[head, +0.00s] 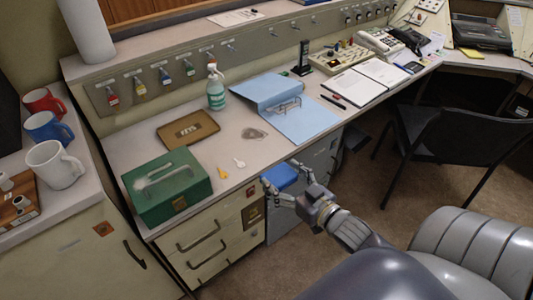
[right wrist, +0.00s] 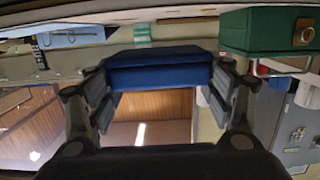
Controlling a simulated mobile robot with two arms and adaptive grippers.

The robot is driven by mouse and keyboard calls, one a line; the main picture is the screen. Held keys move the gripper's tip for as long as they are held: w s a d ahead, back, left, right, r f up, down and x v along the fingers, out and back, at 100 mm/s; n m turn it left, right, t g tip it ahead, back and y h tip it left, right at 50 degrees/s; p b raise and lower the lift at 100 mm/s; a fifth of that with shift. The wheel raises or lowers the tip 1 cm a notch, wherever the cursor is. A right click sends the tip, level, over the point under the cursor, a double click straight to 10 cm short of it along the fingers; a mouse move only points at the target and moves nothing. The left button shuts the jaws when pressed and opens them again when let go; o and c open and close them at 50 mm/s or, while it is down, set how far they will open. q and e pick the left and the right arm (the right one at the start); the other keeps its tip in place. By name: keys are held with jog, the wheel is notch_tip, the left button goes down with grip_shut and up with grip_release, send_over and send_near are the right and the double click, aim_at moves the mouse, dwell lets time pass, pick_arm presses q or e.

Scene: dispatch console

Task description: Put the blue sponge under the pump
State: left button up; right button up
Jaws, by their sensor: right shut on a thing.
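The blue sponge (head: 279,175) is in the jaws of my right gripper (head: 284,182), just off the front edge of the desk. In the right wrist view the sponge (right wrist: 160,73) sits level between the two fingers, which press on its sides. The pump is a teal and white bottle with a pale pump head (head: 215,88), standing upright toward the back of the desk, well apart from the sponge. Its striped side shows beyond the sponge in the right wrist view (right wrist: 142,31). My left gripper is not in view.
A green cash box (head: 166,190), a brown tray (head: 188,129) and an open blue binder (head: 300,118) lie on the desk. Two keys (head: 222,172) and a clear flat item lie near the front. A grey chair (head: 470,245) stands at right.

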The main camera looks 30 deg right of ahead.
send_over(269, 156)
jog(key=s, duration=0.1)
jog(key=shift+a+f, duration=0.1)
jog(key=shift+f, duration=0.55)
jog(key=shift+w+d, duration=0.2)
jog(key=shift+w, duration=0.35)
jog(key=shift+f, duration=0.95)
jog(key=shift+f+p, duration=0.4)
jog(key=shift+f, duration=0.15)
jog(key=shift+s+f, duration=0.1)
jog(key=shift+f, duration=0.1)
jog(key=shift+f, duration=0.15)
jog(key=o, duration=0.9)
